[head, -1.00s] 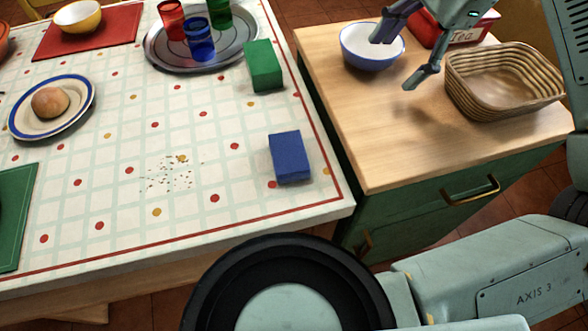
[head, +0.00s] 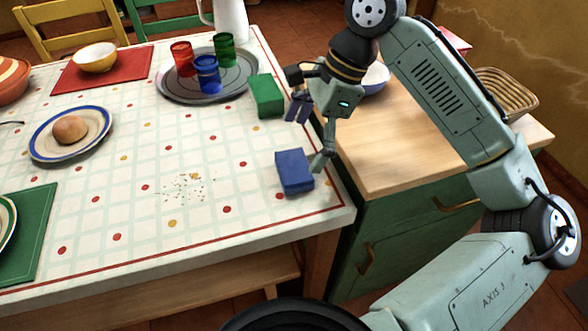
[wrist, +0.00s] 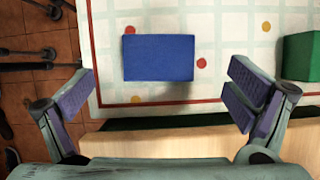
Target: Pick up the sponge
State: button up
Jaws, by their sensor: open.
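A blue block (head: 294,173), sponge-like in shape, lies on the checked tablecloth near the table's right front corner. A similar green block (head: 267,96) lies farther back, by the round tray. I cannot tell from looks alone which one is the sponge. My gripper (head: 309,134) is open and empty above the table's right edge, close to the blue block. In the wrist view the blue block (wrist: 159,58) lies ahead of my spread fingers (wrist: 165,88), roughly centred between them. The green block (wrist: 301,56) is partly cut off at the right, outside the fingers.
A grey tray (head: 245,88) holds red, blue and green cups. Crumbs (head: 186,187) are scattered left of the blue block. A plate (head: 43,148) with a bun stands at the left. The wooden counter (head: 380,165) at the right holds a bowl and a basket (head: 507,90).

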aim_at(295, 165)
jog(key=shift+d+x, duration=0.1)
jog(key=shift+x, duration=1.25)
jog(key=shift+d+x, duration=0.15)
jog(key=shift+x, duration=1.15)
jog(key=shift+f, duration=0.1)
jog(key=shift+c, duration=0.5)
jog(key=c, duration=0.9)
jog(key=shift+r, duration=0.6)
notch_tip(295, 165, up, 2)
jog(key=shift+r, duration=0.1)
jog(key=s+d+r+b, duration=0.1)
jog(key=s+d, duration=0.2)
jog(key=s, duration=1.3)
jog(key=shift+r, duration=0.35)
jog(key=shift+w, duration=0.1)
